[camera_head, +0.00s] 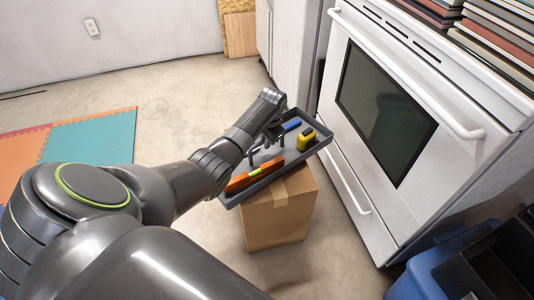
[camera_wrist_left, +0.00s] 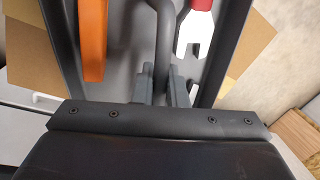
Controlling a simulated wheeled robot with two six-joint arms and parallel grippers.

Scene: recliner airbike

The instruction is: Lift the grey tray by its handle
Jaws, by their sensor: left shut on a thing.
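The grey tray (camera_head: 291,168) is at the cardboard box in the head view, and I cannot tell whether it touches the box top. It holds an orange level (camera_head: 241,183), a yellow tape measure (camera_head: 306,139) and a blue-handled tool (camera_head: 291,125). My left gripper (camera_head: 272,137) is over the tray's middle, shut on its handle. In the left wrist view the handle (camera_wrist_left: 165,35) is a grey bar running down between the fingers (camera_wrist_left: 163,90). The orange level and a red-and-white wrench-like tool (camera_wrist_left: 195,32) lie on either side. My right gripper is in neither view.
The cardboard box (camera_head: 280,220) stands on the floor below the tray. A white oven (camera_head: 370,60) with a handle bar is close on the right. A blue bin (camera_head: 425,270) is at lower right. Coloured floor mats (camera_head: 90,137) lie left; the floor behind is clear.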

